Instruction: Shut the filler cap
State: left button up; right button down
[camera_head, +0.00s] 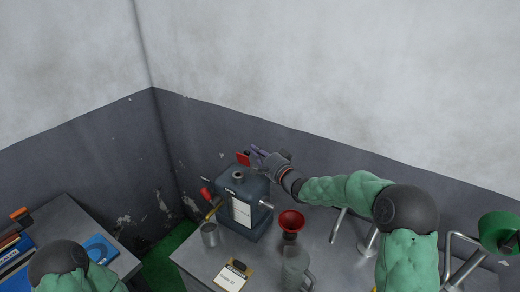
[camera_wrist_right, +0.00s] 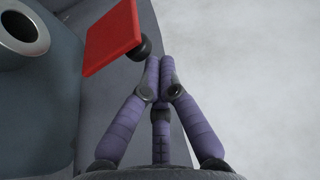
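The red filler cap (camera_head: 243,158) stands raised at the back of the grey hydraulic unit (camera_head: 262,190). The round filler opening (camera_head: 238,175) is uncovered in front of it. In the right wrist view the cap is a red square plate (camera_wrist_right: 110,38) beside a dark round piece, and the metal-rimmed opening (camera_wrist_right: 24,27) is at upper left. My right gripper (camera_head: 255,150) is just right of and behind the cap. Its purple fingers (camera_wrist_right: 160,62) are together with nothing seen between them, tips close to the dark piece; contact is unclear. My left gripper is not in view.
A red funnel (camera_head: 291,221), a clear jug (camera_head: 296,268), a metal cup (camera_head: 210,234) and a labelled clipboard (camera_head: 232,276) stand or lie on the metal table around the unit. A red-handled lever (camera_head: 206,194) sticks out at its left. The wall is close behind.

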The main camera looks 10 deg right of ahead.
dwell(0.4)
jog(key=shift+s+a+r+n+b, duration=0.1)
jog(key=shift+s+a+n+b, duration=0.15)
jog(key=shift+b, duration=0.25)
jog(key=shift+n+y+b, duration=0.3)
jog(key=shift+n+b, duration=0.1)
jog(key=shift+n, duration=0.05)
jog(key=shift+s+a+r+n+t+b, duration=0.1)
jog(key=shift+s+a+n+t+b, duration=0.25)
jog(key=shift+n+b, duration=0.6)
jog(key=s+a+n+y+b, duration=0.1)
jog(key=n+b, duration=0.1)
jog(key=s+a+n+y+b, duration=0.1)
jog(key=n+b, duration=0.2)
jog(key=s+a+n+y+b, duration=0.1)
jog(key=n+b, duration=0.2)
jog(key=n, duration=0.1)
jog(key=n+y+b, duration=0.1)
jog(key=s+a+n+y+b, duration=0.1)
jog(key=shift+f+n, duration=0.35)
jog(key=shift+f, duration=0.05)
jog(key=shift+s+a+n+g+b, duration=0.15)
jog(key=shift+n+g+b, duration=0.15)
jog(key=shift+g, duration=0.15)
jog(key=shift+s+a+f+b, duration=0.3)
jog(key=shift+s+a+f, duration=0.05)
jog(key=shift+f, duration=0.05)
jog(key=shift+s+f, duration=0.1)
jog(key=shift+f, duration=0.05)
